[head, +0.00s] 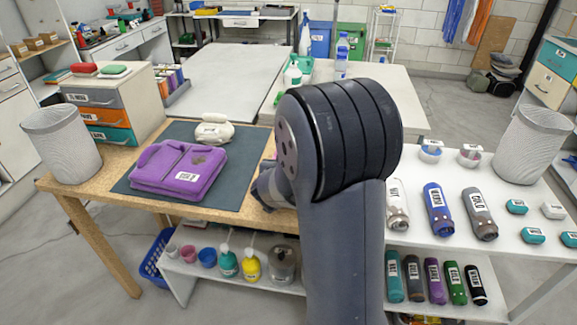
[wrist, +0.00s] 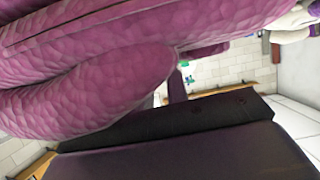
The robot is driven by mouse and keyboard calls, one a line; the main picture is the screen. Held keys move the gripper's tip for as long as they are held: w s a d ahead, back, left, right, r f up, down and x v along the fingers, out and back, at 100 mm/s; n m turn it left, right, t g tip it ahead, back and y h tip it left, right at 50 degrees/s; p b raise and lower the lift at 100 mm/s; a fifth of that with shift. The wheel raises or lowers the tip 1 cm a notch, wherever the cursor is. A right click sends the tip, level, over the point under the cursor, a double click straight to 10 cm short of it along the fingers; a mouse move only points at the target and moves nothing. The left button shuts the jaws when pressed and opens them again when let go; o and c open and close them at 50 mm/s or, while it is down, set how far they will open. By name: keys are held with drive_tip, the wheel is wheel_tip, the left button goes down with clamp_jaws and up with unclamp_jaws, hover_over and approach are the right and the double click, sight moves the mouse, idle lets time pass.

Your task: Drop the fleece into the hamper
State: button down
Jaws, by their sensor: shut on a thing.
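My gripper shows in the wrist view (wrist: 178,85) as dark parts against a pink-purple, knobbly, soft thing that looks like the fleece (wrist: 90,75). The gripper is shut on it, and it fills the top and left of that view. Two pale mesh bins look like hampers: one at the left end of the wooden table (head: 62,145), one at the right on the white table (head: 535,145).
A folded purple garment (head: 178,168) with a label lies on the dark mat (head: 235,190), with a cream object (head: 213,130) behind it. A drawer unit (head: 105,100) stands behind the left bin. Labelled bottles (head: 438,208) lie on the right table.

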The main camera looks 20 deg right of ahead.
drive_tip(key=shift+f, duration=0.3)
drive_tip(key=c, duration=1.4)
unclamp_jaws()
